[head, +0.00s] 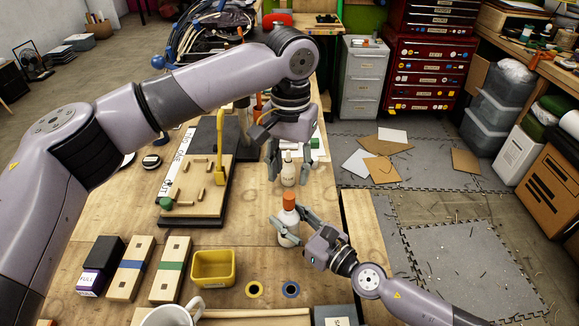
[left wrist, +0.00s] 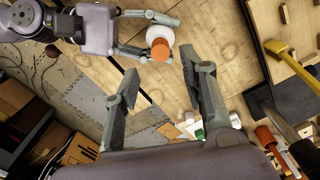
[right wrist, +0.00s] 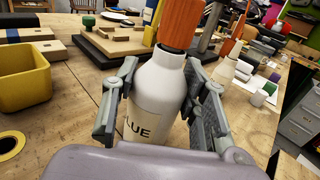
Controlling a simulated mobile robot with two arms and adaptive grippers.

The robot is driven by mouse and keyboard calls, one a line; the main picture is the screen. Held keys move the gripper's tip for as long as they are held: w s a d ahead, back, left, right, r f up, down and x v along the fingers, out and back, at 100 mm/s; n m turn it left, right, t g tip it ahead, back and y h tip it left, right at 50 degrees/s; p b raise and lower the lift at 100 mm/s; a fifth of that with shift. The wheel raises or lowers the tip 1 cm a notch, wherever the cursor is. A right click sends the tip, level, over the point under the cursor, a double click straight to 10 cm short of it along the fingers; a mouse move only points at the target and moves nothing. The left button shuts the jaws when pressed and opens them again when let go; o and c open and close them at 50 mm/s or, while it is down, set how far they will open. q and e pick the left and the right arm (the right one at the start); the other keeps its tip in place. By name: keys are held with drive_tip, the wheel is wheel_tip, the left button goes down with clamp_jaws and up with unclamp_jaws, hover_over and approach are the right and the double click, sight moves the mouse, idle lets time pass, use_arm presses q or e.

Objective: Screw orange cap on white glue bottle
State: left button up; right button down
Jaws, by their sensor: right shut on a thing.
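The white glue bottle (head: 288,231) stands upright at the front right of the table, with its label partly visible in the right wrist view (right wrist: 152,95). My right gripper (head: 292,221) is shut around its body. The orange cap (head: 289,199) sits on top of the bottle; it also shows in the right wrist view (right wrist: 182,22) and left wrist view (left wrist: 160,48). I cannot tell how tightly it is seated. My left gripper (head: 288,180) is open and empty, above and behind the bottle; its spread fingers show in the left wrist view (left wrist: 160,68), apart from the cap.
Another pale bottle (head: 289,168) stands behind the glue bottle, beneath my left gripper. A yellow bin (head: 213,281), two tape rolls (head: 254,289) and striped wooden blocks (head: 170,270) lie left and in front. A board with pegs (head: 205,200) lies farther left. The table's right edge is close.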

sight(289, 195)
drive_tip(key=shift+f, duration=0.1)
use_arm(q)
drive_tip(key=shift+a+f, duration=0.1)
drive_tip(key=shift+f, duration=3.95)
clamp_jaws()
drive_tip(key=m, duration=1.2)
drive_tip(key=shift+m, duration=0.3)
drive_tip(key=shift+o, duration=0.5)
unclamp_jaws()
